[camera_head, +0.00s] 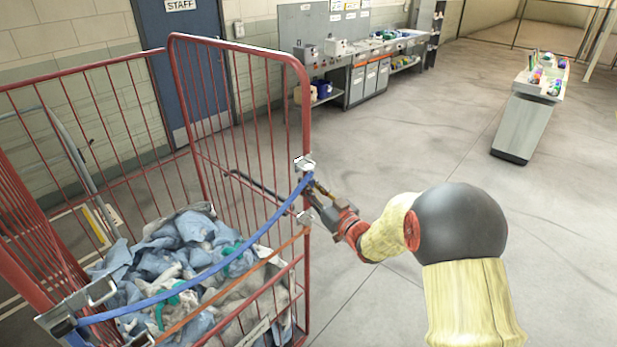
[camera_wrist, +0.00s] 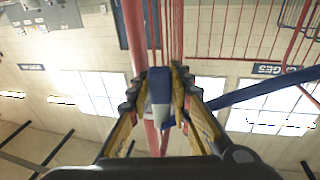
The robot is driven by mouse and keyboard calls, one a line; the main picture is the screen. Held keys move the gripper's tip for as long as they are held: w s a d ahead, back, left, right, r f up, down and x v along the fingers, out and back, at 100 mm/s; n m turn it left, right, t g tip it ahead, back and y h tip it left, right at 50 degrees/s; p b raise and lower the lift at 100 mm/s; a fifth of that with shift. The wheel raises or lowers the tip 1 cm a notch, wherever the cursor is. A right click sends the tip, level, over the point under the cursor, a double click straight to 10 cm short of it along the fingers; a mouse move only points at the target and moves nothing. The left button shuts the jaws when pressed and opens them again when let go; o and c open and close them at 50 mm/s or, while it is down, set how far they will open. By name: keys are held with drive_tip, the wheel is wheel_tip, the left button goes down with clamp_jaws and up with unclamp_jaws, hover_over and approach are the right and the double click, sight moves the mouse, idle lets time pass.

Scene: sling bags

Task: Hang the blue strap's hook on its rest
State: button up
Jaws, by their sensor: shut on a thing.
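The blue strap (camera_head: 232,258) runs from a metal bracket (camera_head: 83,303) at the cage's lower left up across the opening to my gripper (camera_head: 314,188) at the right post. My gripper is shut on the strap's hook end. In the wrist view my gripper's fingers (camera_wrist: 162,92) close around a grey and blue piece, the hook (camera_wrist: 159,88), and the blue strap leads away to the right (camera_wrist: 255,93). A pale metal fitting (camera_head: 304,163), seemingly the rest, is on the right post close to the hook end. Whether the hook touches it cannot be told.
The red wire cage (camera_head: 240,40) holds a heap of blue and grey sling bags (camera_head: 185,255). An orange strap (camera_head: 235,288) crosses below the blue one, ending near a lower fitting (camera_head: 306,217) on the right post.

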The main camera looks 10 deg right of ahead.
clamp_jaws()
drive_tip(key=shift+r, duration=0.1)
drive_tip(key=shift+r+p, duration=0.5)
drive_tip(key=shift+r, duration=0.7)
drive_tip(key=shift+s, duration=0.1)
drive_tip(key=b+v, duration=0.1)
drive_tip(key=v, duration=0.6)
drive_tip(key=shift+s+d, duration=0.2)
drive_tip(key=shift+s, duration=0.2)
idle(0.4)
drive_tip(key=shift+f, duration=0.1)
